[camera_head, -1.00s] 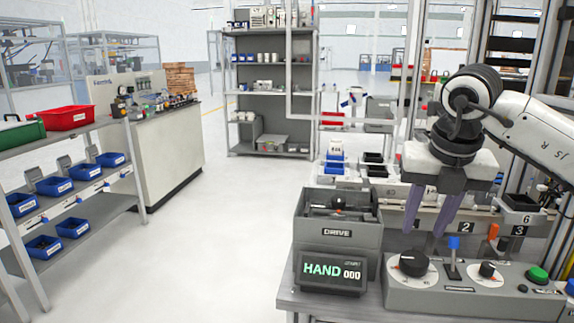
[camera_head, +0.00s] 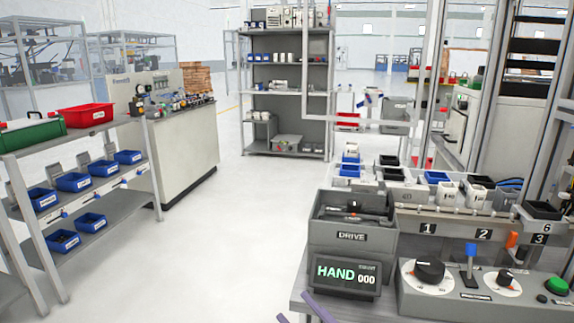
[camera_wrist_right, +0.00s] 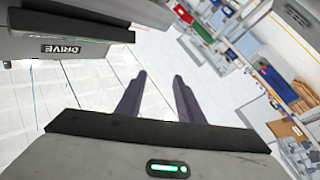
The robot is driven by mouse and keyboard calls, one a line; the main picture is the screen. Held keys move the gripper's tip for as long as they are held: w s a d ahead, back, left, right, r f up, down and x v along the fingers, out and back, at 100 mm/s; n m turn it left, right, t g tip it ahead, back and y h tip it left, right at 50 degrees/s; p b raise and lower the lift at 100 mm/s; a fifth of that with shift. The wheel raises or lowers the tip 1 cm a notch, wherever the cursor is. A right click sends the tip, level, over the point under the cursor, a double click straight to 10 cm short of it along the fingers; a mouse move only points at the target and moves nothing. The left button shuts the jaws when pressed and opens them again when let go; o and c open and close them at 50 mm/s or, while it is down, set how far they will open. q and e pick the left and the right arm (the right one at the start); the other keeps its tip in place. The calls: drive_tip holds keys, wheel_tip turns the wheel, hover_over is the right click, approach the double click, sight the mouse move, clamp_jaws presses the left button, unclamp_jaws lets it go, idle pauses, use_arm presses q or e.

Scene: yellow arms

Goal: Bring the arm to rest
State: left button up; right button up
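My right gripper (camera_head: 294,306) shows only as two purple fingertips at the bottom edge of the head view, in front of the bench's front left corner. In the right wrist view the fingers of my right gripper (camera_wrist_right: 160,77) stand apart with nothing between them, over pale floor. The gripper is open and empty. The rest of my right arm is outside the head view. My left gripper and arm are not in view.
The grey DRIVE bin (camera_head: 352,218) stands behind the HAND display (camera_head: 345,274) on the bench. A control panel (camera_head: 440,300) with knobs is to their right. A shelf of blue bins (camera_head: 73,181) is at the left. The floor (camera_head: 215,250) between is clear.

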drive_tip(key=s+d+f+m+g+h, duration=0.1)
drive_tip(key=s+d+f+m+h, duration=0.25)
drive_tip(key=f, duration=0.55)
drive_tip(key=s+d+f+m+g+h, duration=0.1)
drive_tip(key=s+d+f+m+h, duration=0.3)
drive_tip(key=f, duration=0.5)
drive_tip(key=s+d+f+m+g+h, duration=0.1)
drive_tip(key=s+d+f+m+g, duration=0.1)
drive_tip(key=s+f, duration=0.4)
drive_tip(key=s+d+f+m+g+h, duration=0.2)
drive_tip(key=s+d+f+g, duration=0.1)
drive_tip(key=s+f, duration=0.3)
drive_tip(key=shift+s+d, duration=0.25)
drive_tip(key=shift+s, duration=0.05)
drive_tip(key=shift+r, duration=0.1)
